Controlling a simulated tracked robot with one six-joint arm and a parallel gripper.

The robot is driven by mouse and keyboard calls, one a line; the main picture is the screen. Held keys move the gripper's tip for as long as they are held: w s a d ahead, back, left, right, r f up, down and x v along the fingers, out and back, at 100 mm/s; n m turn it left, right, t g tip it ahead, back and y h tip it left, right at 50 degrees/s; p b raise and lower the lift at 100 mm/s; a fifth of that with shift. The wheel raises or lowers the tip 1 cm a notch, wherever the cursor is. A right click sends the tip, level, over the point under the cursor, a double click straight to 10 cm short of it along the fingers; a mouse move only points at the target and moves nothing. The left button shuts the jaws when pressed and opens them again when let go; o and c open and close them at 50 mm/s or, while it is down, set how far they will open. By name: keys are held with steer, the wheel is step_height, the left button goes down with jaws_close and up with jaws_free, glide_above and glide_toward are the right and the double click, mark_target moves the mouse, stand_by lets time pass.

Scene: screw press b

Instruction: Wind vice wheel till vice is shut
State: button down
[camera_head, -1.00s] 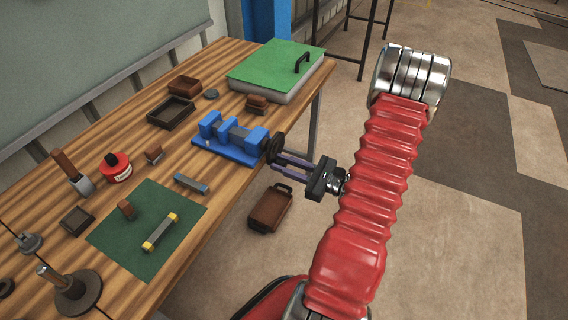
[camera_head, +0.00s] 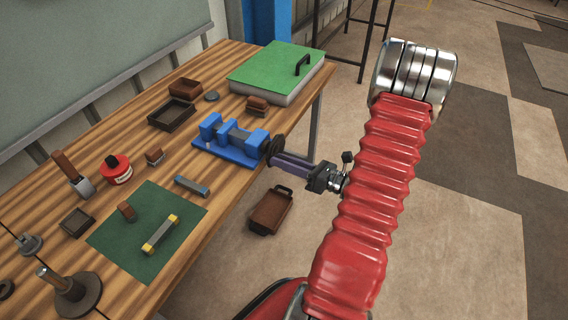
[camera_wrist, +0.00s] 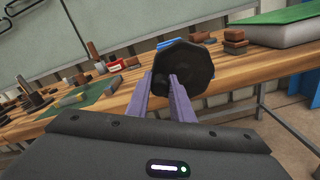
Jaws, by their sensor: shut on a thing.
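The blue vice (camera_head: 228,140) sits at the right edge of the wooden bench, with a gap between its blue jaws. Its dark wheel (camera_head: 274,149) faces off the bench edge toward my arm. In the wrist view the wheel (camera_wrist: 183,66) fills the space ahead of my fingers and hides most of the vice. My gripper (camera_head: 282,160) reaches in from the right with its two purple fingers at the wheel. In the wrist view the fingertips (camera_wrist: 172,80) are shut on the wheel at its lower part.
A green-topped box (camera_head: 277,70) with a black handle stands at the back right of the bench. A green mat (camera_head: 147,226) and several small blocks lie to the left of the vice.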

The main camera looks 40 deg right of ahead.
mark_target(281, 139)
steer(key=m, duration=0.2)
steer(key=r+m, duration=0.1)
steer(key=d+m, duration=0.1)
steer(key=m, duration=0.1)
steer(key=shift+w+d+r+m, duration=0.1)
steer(key=shift+w+r+m, duration=0.05)
steer(key=shift+r+m, duration=0.2)
steer(key=m, duration=0.1)
steer(key=d+m, duration=0.1)
steer(key=m, duration=0.1)
steer(key=r+m, duration=0.1)
steer(key=m, duration=0.1)
steer(key=shift+w+d, duration=0.2)
steer(key=shift+w, duration=0.05)
steer(key=m, duration=0.2)
steer(key=d+m, duration=0.1)
steer(key=m, duration=0.2)
steer(key=shift+w+d, duration=0.15)
steer(key=shift+w, duration=0.05)
steer(key=shift+w+d+f+m, duration=0.1)
steer(key=shift+d+m, duration=0.1)
steer(key=shift+m, duration=0.6)
steer(key=shift+w+d+f+m, duration=0.1)
steer(key=shift+d+m, duration=0.15)
steer(key=shift+m, duration=0.6)
steer(key=shift+w+d+f+m, duration=0.1)
steer(key=shift+d+m, duration=0.1)
steer(key=shift+m, duration=0.6)
